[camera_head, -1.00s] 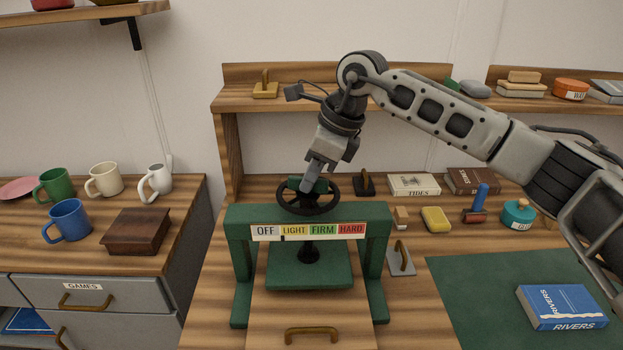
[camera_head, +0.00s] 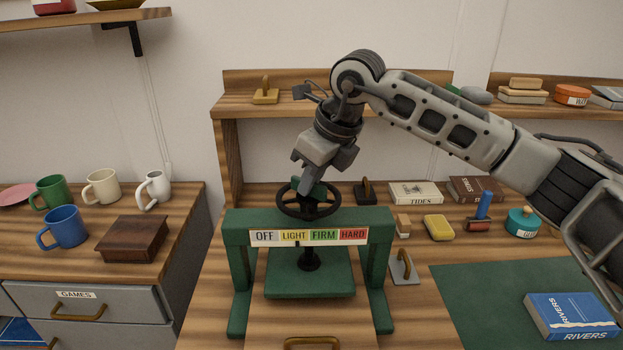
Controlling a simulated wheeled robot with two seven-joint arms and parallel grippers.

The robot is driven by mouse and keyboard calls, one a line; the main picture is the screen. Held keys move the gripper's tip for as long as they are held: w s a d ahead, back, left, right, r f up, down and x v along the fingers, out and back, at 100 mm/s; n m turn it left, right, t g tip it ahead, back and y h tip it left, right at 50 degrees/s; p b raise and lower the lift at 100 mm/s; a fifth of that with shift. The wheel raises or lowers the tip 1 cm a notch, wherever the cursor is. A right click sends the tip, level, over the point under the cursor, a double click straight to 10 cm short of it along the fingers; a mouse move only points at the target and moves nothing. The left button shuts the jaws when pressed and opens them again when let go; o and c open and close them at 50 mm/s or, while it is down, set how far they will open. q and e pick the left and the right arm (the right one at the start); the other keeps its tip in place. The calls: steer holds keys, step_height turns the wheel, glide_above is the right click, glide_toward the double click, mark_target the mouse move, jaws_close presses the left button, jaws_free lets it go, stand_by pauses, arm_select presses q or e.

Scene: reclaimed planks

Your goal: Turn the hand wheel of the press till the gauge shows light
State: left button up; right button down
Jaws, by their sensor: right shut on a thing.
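The green press (camera_head: 238,226) stands on the wooden bench, with a dark hand wheel (camera_head: 287,209) on top. My right gripper (camera_head: 309,188) comes down from above and is shut on the hand wheel near its middle; its fingers hide part of the wheel. The gauge strip (camera_head: 264,236) on the front of the press reads OFF, LIGHT, FIRM, HARD from left to right. My left gripper is not in view.
A blue book (camera_head: 570,316) lies on a green mat (camera_head: 470,290) at right. A grey tool with a handle (camera_head: 403,268) and a yellow sponge-like block (camera_head: 438,228) are right of the press. Mugs and a brown box (camera_head: 133,238) stand on the left cabinet.

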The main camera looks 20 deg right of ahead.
steer(key=shift+r, duration=0.1)
steer(key=c, duration=1.5)
jaws_free()
steer(key=v, duration=1.6)
steer(key=shift+b, duration=0.45)
